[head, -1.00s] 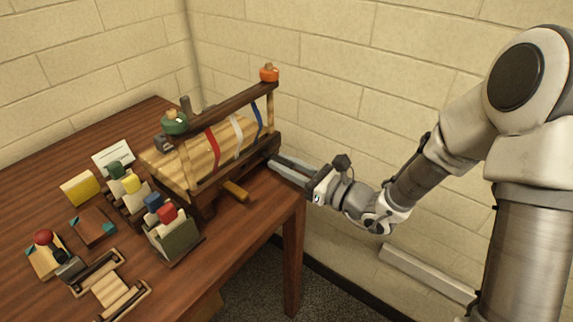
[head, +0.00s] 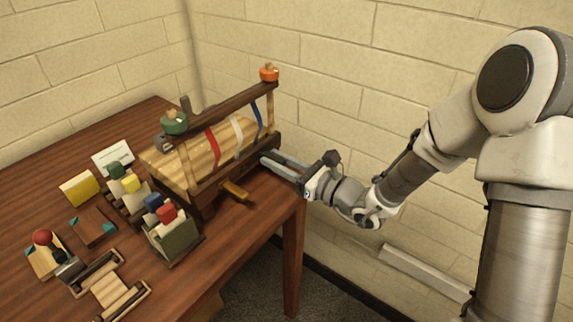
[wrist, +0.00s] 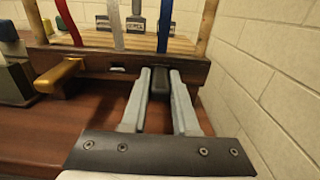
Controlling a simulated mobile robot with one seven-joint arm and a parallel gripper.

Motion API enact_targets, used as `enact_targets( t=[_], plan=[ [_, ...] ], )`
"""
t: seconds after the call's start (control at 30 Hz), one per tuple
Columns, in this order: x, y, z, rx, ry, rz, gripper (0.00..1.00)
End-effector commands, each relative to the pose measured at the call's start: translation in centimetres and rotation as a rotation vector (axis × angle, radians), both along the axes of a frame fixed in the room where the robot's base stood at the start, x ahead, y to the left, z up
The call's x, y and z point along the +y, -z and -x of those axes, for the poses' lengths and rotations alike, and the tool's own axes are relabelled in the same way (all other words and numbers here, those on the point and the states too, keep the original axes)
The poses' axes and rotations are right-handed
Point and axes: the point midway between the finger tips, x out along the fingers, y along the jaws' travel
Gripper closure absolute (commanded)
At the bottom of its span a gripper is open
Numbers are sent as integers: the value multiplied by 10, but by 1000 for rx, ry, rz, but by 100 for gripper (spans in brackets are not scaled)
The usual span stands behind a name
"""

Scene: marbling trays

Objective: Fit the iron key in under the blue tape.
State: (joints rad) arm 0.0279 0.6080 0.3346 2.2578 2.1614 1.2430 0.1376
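The blue tape (head: 257,117) hangs at the right end of a wooden frame and runs down to its front rail. It also shows in the wrist view (wrist: 164,24). My gripper (wrist: 160,84) points at the rail just below the tape. A dark block, which looks like the iron key (wrist: 160,80), sits between the fingertips, and they appear to press on both its sides. Its far end is close to or at the rail's front face; I cannot tell whether it enters. In the head view my gripper (head: 272,162) is at the frame's right end, and the key is not discernible.
The wooden frame (head: 228,172) also carries a red tape (head: 212,146) and a white tape (head: 237,137). A brass-coloured peg (head: 236,190) sticks out of its front. Block holders and small tools stand on the table's left. A brick wall (wrist: 262,85) is close on the right.

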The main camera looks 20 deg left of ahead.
Motion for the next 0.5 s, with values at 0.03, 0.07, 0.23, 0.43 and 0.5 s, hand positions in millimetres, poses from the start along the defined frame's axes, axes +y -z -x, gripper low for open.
enact_targets(
  t=[0.03, 0.07, 0.23, 0.43, 0.5],
  plan=[
    [0, 0, 0, 0, 1, 0, 62],
    [0, 0, 0, 0, 1, 0, 57],
    [-1, 0, 0, 0, 1, 0, 38],
    [-1, 0, 0, 0, 1, 1, 38],
    [-3, 0, 0, 0, 2, 1, 38]
  ],
)
